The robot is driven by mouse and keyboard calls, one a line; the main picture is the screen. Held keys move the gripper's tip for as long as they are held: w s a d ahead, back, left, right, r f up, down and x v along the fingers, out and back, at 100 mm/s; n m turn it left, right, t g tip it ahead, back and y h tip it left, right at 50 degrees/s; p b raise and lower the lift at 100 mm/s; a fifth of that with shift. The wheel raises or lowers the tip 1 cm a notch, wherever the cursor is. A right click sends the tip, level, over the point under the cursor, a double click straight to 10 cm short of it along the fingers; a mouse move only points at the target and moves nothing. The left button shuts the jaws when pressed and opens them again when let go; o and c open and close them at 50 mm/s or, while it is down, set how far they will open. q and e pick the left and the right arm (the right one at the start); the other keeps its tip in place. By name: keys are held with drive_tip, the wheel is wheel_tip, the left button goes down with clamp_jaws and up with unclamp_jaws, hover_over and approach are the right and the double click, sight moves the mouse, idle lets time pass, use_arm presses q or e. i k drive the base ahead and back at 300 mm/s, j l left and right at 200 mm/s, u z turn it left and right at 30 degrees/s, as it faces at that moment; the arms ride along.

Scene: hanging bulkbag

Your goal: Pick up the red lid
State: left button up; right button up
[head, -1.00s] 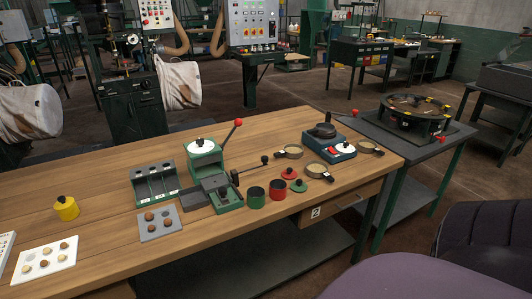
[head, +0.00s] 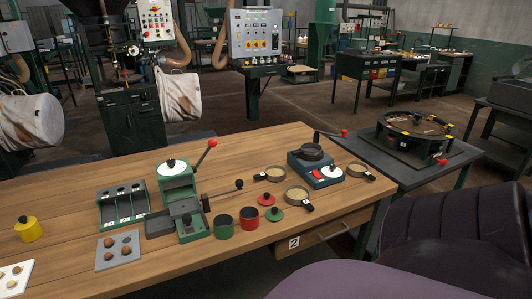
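The red lid (head: 267,199) lies on the wooden table, a small round disc with a dark knob on top. It sits just behind the green lid (head: 275,214) and behind and to the right of the open red cup (head: 249,218). The green cup (head: 223,226) stands to the left of the red cup. Nothing covers the red lid. Neither of my grippers is in view.
A green press with a red-knobbed lever (head: 180,185) stands left of the cups. Round sieves (head: 297,195) and a blue device (head: 318,172) lie to the right. A dark padded chair-like form (head: 440,235) fills the lower right.

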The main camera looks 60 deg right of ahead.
sight(267, 200)
drive_tip(key=k+l+u, duration=0.1)
drive_tip(key=l, duration=0.3)
drive_tip(key=k+l+u, duration=0.15)
drive_tip(key=l, duration=0.25)
drive_tip(key=k+l, duration=0.2)
drive_tip(key=l, duration=0.2)
drive_tip(key=k+l, duration=0.2)
drive_tip(key=l, duration=0.2)
drive_tip(key=k+l+u, duration=0.1)
drive_tip(key=l, duration=0.3)
drive_tip(key=k+l, duration=0.3)
drive_tip(key=l+u, duration=0.05)
drive_tip(key=l, duration=0.05)
